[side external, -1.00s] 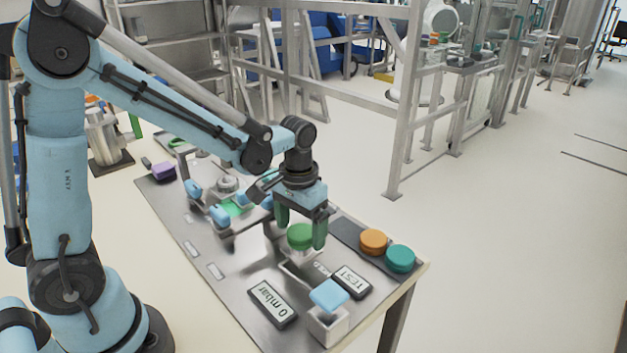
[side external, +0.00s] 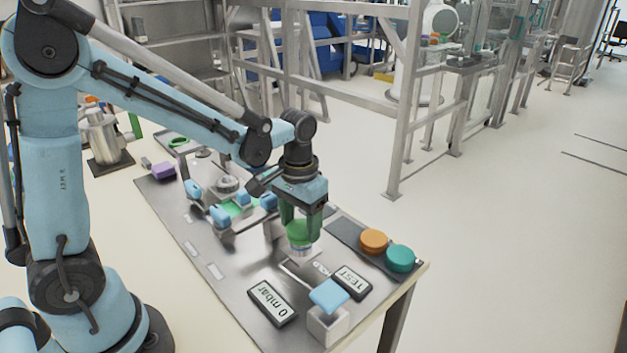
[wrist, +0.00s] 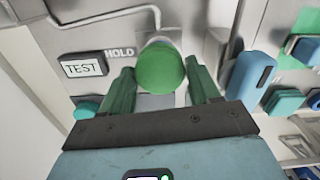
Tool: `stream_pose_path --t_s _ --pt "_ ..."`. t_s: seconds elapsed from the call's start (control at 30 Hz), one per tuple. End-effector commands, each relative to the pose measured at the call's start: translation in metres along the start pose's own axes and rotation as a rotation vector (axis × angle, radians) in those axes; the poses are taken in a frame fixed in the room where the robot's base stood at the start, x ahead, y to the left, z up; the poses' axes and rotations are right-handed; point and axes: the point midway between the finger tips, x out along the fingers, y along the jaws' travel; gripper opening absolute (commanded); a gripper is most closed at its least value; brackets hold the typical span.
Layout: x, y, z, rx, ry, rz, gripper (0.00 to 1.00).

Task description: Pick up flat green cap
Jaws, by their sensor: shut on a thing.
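The flat green cap (side external: 299,232) is between the green fingers of my gripper (side external: 300,230), above the metal plate near its right end. My gripper is shut on the cap. The wrist view shows the round cap (wrist: 160,68) between the two fingertips (wrist: 160,80). A pale, light-coloured part shows just under the cap in the side view. I cannot tell whether the cap still touches it.
An orange cap (side external: 373,241) and a teal cap (side external: 400,258) sit on a dark strip to the right. A TEST display (side external: 350,282), a 0 mbar display (side external: 272,302) and a blue-topped block (side external: 329,297) stand in front. Blue clamps (side external: 220,215) lie left.

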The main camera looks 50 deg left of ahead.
Motion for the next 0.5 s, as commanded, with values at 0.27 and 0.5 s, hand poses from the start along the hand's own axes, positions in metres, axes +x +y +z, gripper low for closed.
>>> stream_pose_path --t_s 0.27,0.5 --pt "-0.037 0.012 0.009 0.008 0.0 0.0 0.26" --pt "-0.069 0.054 0.044 0.008 0.0 0.0 0.26"
